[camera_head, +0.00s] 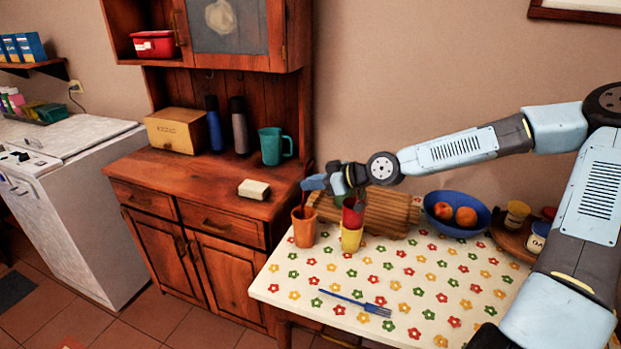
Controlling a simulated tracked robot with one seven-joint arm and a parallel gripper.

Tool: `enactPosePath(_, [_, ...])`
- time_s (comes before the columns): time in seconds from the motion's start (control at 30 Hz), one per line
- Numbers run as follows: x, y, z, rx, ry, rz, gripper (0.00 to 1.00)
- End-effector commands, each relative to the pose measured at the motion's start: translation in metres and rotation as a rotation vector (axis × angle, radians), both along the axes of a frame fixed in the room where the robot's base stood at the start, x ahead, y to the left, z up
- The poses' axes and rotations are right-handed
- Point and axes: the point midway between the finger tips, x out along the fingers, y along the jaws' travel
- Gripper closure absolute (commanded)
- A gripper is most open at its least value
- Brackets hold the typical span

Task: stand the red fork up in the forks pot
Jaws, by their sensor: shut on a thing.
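My gripper (314,183) is above the orange pot (304,231) at the table's back left edge. It is shut on the red fork (303,204), a thin dark red strip that runs down from the fingers to the pot's mouth. Its lower end is hidden, so I cannot tell how deep it reaches or whether it touches the pot. No marking shows whether this is the forks pot.
A blue fork (357,302) lies on the flowered table (420,290). A wooden board (385,212) and a blue fruit bowl (440,203) are behind. The table's front is mostly clear.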

Motion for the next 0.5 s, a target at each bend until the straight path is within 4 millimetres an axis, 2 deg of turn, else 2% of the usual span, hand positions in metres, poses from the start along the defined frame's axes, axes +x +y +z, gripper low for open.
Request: enactPosePath(0.5, [-0.001,0.001,-0.033,0.0,0.001,0.002,1.0])
